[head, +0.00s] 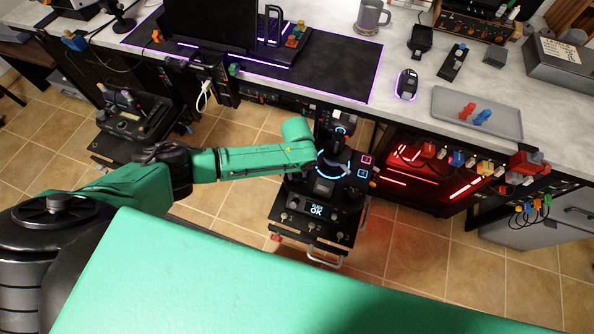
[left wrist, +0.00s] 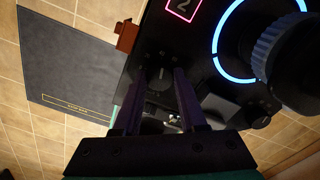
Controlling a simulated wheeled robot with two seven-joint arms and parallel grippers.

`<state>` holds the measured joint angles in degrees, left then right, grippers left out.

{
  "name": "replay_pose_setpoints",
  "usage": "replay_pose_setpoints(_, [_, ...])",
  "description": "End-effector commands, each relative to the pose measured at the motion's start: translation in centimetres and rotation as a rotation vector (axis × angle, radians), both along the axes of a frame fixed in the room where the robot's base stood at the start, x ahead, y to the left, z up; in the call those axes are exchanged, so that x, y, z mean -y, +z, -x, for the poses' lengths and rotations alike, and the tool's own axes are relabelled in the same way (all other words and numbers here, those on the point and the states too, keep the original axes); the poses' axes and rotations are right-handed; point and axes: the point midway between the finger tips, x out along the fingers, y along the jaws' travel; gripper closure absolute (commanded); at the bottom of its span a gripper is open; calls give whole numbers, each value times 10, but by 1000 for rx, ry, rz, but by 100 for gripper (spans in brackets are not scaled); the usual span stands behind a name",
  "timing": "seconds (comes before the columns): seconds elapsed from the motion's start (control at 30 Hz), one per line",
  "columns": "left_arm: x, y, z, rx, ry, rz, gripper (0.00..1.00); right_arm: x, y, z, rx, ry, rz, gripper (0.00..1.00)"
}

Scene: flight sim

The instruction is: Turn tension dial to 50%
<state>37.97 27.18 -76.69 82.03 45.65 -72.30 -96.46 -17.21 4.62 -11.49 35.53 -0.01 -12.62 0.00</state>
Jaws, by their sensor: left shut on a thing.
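The control unit (head: 318,208) stands below the desk's front edge, with a lit display reading OK and a blue glowing ring. My left gripper (head: 344,168) is at its upper face, beside the pink-lit square (head: 366,160); its fingertips are hard to make out there. In the left wrist view the two dark fingers (left wrist: 163,90) are shut around a small dark knob (left wrist: 160,73), partly hidden by them. A larger ribbed dial (left wrist: 280,50) sits to the right inside a blue ring. I cannot read a tension label or percentage. My right gripper is not in view.
The desk (head: 400,125) above holds a mouse (head: 407,84), a mug (head: 371,17) and a grey tray (head: 477,120) with small red and blue parts. A red-lit case (head: 425,175) stands right of the unit. Tiled floor (head: 420,245) is open in front.

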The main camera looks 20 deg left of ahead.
Motion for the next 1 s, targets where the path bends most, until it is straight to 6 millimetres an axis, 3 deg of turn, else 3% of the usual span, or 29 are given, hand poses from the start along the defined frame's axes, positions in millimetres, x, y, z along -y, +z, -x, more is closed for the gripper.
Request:
replay_pose_setpoints(0.4, [1,0,0,0,-233,2,100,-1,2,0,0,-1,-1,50])
replay_pose_setpoints(1.0, [1,0,0,0,-276,2,100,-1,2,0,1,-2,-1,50])
